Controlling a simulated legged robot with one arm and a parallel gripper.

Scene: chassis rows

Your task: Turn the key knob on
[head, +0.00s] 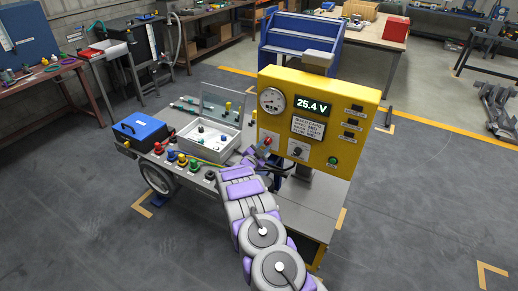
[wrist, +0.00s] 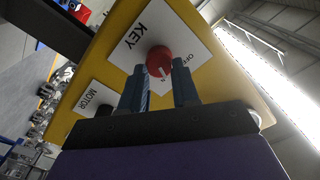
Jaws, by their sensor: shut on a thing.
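The key knob is a round red knob (wrist: 159,63) on a white plate (wrist: 150,35) marked KEY, with OFF lettering to its right, in the wrist view. A pale mark shows on the knob's lower side. My gripper (wrist: 160,80) reaches up to the knob, with one dark finger on each side, shut on it. The lettering just below the knob is partly hidden. In the head view the yellow panel (head: 345,90) stands on a cart, and my gripper (head: 264,150) is at its lower left; the red knob (head: 267,141) shows small there.
A MOTOR plate (wrist: 95,103) lies beside the KEY plate. An open grey box (head: 210,138), several coloured connectors and a blue case (head: 140,128) stand left on the cart.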

